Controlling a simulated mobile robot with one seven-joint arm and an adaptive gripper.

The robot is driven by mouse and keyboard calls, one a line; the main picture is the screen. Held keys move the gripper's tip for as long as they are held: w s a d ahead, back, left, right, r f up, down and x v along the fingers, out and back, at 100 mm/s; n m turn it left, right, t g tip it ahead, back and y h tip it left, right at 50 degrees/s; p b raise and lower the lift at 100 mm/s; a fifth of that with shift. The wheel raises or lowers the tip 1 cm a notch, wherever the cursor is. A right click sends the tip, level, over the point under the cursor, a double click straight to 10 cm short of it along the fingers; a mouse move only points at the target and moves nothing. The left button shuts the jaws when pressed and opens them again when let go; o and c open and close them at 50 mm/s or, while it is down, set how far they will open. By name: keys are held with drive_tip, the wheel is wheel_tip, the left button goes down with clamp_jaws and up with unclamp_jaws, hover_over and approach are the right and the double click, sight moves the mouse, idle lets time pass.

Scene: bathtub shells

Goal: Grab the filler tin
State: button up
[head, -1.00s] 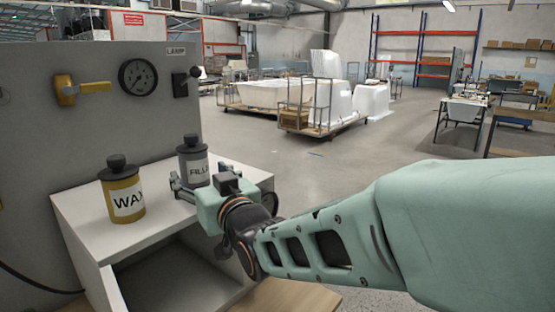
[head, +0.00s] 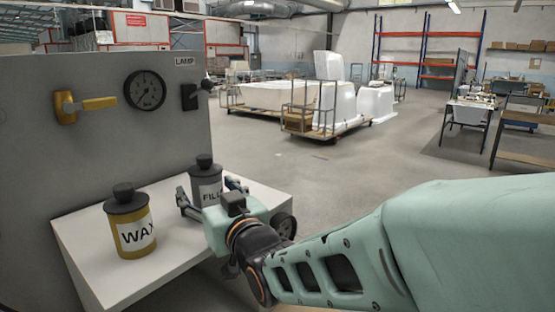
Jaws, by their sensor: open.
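The gripper body hides the lower part of the tin. I cannot tell whether the fingers touch it.
A yellow wax tin (head: 130,225) with a dark lid stands to the left on the same top. The grey panel (head: 95,170) behind carries a yellow valve handle (head: 88,105), a gauge (head: 145,90) and a lamp switch (head: 192,97). Open floor and white tub shells (head: 275,97) lie beyond.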

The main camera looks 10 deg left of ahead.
drive_tip(key=shift+s+r, duration=0.1)
drive_tip(key=shift+r, duration=0.05)
clamp_jaws()
drive_tip(key=shift+r, duration=0.15)
